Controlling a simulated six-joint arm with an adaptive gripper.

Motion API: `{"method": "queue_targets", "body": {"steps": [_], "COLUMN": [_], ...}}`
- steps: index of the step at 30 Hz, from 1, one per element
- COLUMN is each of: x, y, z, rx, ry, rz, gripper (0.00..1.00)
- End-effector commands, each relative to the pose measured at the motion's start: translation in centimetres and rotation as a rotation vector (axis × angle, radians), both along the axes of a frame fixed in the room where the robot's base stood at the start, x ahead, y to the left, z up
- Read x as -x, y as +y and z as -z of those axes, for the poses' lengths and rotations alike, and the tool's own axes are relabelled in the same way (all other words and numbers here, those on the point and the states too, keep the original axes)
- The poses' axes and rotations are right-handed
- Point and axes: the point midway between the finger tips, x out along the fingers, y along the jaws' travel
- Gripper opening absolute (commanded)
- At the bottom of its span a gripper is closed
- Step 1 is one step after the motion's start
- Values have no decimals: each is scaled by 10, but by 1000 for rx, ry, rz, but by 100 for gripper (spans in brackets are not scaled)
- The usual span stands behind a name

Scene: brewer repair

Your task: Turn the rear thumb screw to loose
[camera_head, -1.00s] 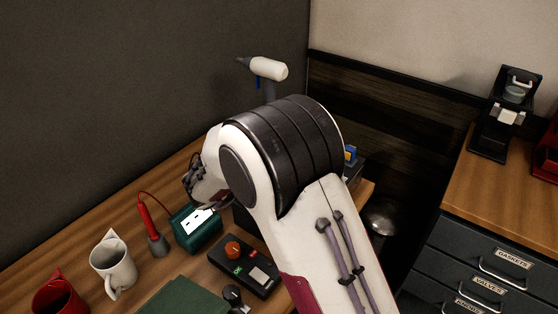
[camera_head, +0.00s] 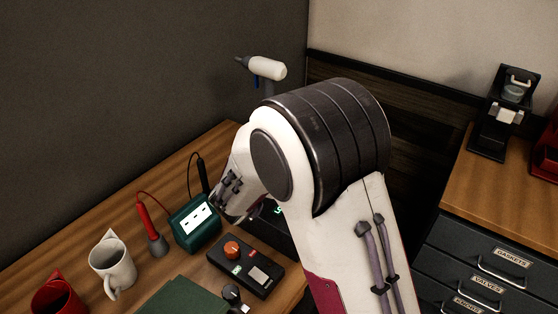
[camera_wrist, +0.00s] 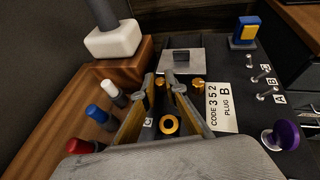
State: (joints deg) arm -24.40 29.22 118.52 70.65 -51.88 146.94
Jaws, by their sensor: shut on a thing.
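In the wrist view my gripper (camera_wrist: 164,82) reaches away from the camera with its two fingers close together. A gold thumb screw (camera_wrist: 160,84) shows between the fingertips, partly covered by them. A second gold screw (camera_wrist: 198,88) stands just right of the right finger. A gold ring-shaped part (camera_wrist: 169,124) lies nearer the camera, between the finger bases. I take the screw between the fingertips as the rear one; no label on it is readable. In the head view my arm hides the gripper and the screws.
A metal plate (camera_wrist: 182,65) is beyond. Red, blue and white knobs (camera_wrist: 96,113) are left. A green meter (camera_head: 195,222) stands on the bench.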

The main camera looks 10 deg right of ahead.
Motion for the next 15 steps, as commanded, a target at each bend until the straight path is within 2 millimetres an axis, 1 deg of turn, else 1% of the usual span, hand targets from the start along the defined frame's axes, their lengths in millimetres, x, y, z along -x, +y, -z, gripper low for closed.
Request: {"method": "queue_targets", "body": {"steps": [1,6,7,9,15], "x": [-1,-1,-1,-1,0], "y": [0,0,0,0,0], "z": [-3,-3,-3,-2,-1], "rx": [0,0,1,0,0], "ry": [-7,-7,-6,-6,-2], "rz": [1,1,2,2,3], "gripper": [0,0,14,29,29]}}
